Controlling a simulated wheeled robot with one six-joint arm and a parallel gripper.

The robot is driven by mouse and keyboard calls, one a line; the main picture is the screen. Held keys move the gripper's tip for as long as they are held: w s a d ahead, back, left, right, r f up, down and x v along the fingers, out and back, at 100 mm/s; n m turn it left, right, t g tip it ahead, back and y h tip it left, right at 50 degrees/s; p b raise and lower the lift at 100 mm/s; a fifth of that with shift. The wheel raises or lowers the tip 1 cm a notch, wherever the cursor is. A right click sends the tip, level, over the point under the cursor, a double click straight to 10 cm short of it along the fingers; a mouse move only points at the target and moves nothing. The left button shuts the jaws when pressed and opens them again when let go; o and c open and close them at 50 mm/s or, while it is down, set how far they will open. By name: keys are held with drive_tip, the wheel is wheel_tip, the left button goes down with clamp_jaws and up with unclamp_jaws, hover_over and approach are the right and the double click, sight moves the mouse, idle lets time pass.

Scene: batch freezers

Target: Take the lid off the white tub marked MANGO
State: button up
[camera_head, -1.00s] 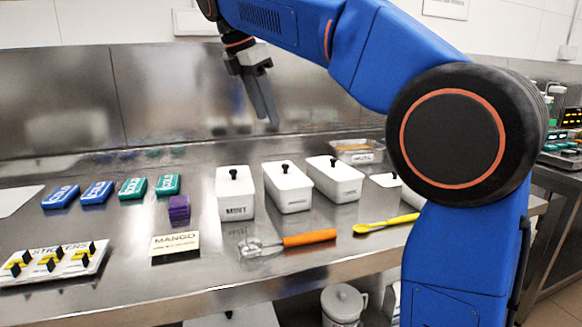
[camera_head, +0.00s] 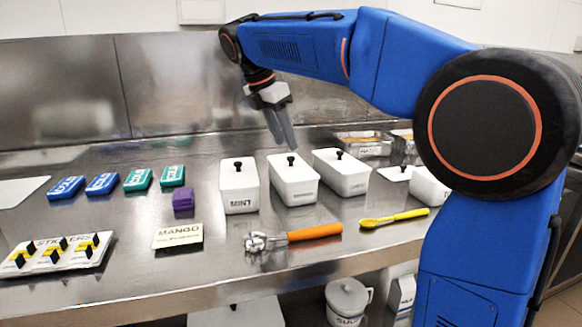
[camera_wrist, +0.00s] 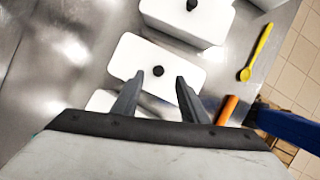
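Three lidded white tubs with black knobs stand in a row: a left tub (camera_head: 239,190) whose front reads MINT, a middle tub (camera_head: 294,187) and a right tub (camera_head: 341,175). The small lettering on the middle and right tubs is too blurred to read, so I cannot tell which is MANGO. My gripper (camera_head: 284,147) points down just above the middle tub's lid. In the wrist view my gripper (camera_wrist: 160,80) is open and empty, with the middle tub's knob (camera_wrist: 158,71) showing between its fingertips, apparently still below them.
A MANGO card (camera_head: 178,236) lies at the counter front, near a purple block (camera_head: 183,203). An orange-handled tool (camera_head: 314,232) and yellow spoon (camera_head: 395,217) lie before the tubs. A loose lid (camera_head: 396,174) lies at right beside another white tub (camera_head: 430,188), partly behind my arm.

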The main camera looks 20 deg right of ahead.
sight(291, 157)
drive_tip(key=shift+x, duration=2.8)
drive_tip(key=shift+w, duration=0.1)
drive_tip(key=shift+c, duration=0.4)
clamp_jaws()
